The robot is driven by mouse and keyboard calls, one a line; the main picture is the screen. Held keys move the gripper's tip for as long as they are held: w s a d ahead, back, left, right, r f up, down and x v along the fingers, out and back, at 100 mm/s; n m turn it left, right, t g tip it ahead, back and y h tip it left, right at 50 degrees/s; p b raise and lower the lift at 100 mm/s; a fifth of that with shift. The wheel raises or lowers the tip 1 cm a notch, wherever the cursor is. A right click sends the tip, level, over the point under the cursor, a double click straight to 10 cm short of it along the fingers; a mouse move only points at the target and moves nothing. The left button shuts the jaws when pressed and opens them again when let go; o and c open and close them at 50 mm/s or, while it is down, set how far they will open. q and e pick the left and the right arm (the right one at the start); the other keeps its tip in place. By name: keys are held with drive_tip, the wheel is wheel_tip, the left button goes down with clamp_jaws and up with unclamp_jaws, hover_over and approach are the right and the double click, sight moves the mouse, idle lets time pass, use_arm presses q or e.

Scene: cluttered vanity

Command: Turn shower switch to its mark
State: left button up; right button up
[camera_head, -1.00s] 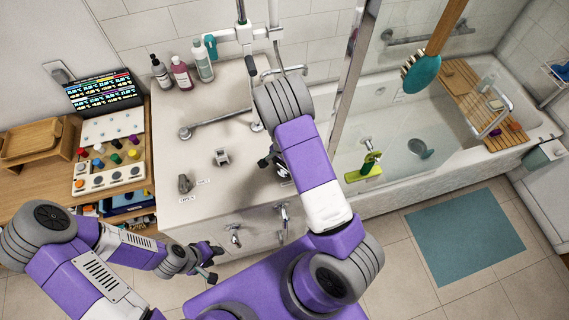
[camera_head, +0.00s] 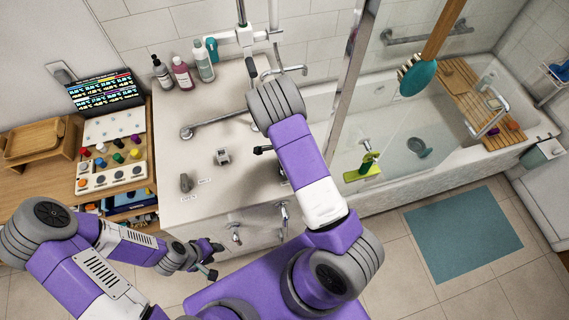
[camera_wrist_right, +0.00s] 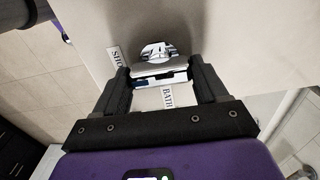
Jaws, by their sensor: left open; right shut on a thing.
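The shower switch (camera_wrist_right: 158,52) is a chrome piece on the pale counter in the right wrist view. A label starting "SHO" (camera_wrist_right: 115,55) is at its left, and a "BATH" label (camera_wrist_right: 168,97) shows between my fingers. My right gripper (camera_wrist_right: 160,74) is shut on the switch, with one dark finger at each side. I cannot tell exactly where the switch points. In the head view my right forearm hides the switch and most of that gripper. My left gripper (camera_head: 212,260) is open and empty, in front of the counter.
Bottles (camera_head: 182,73) stand at the back. A chrome tap (camera_head: 235,233) is on the counter's front face. A glass panel edge (camera_head: 349,85) rises at the right.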

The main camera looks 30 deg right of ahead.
drive_tip(key=shift+s+a+f, duration=0.1)
drive_tip(key=shift+s+f, duration=0.1)
drive_tip(key=o, duration=1.1)
drive_tip(key=shift+c, duration=0.2)
drive_tip(key=shift+w, duration=0.15)
drive_tip(key=shift+r, duration=0.1)
wheel_tip(320, 180, up, 8)
drive_tip(key=shift+f+p, duration=0.25)
drive_tip(key=shift+p, duration=0.1)
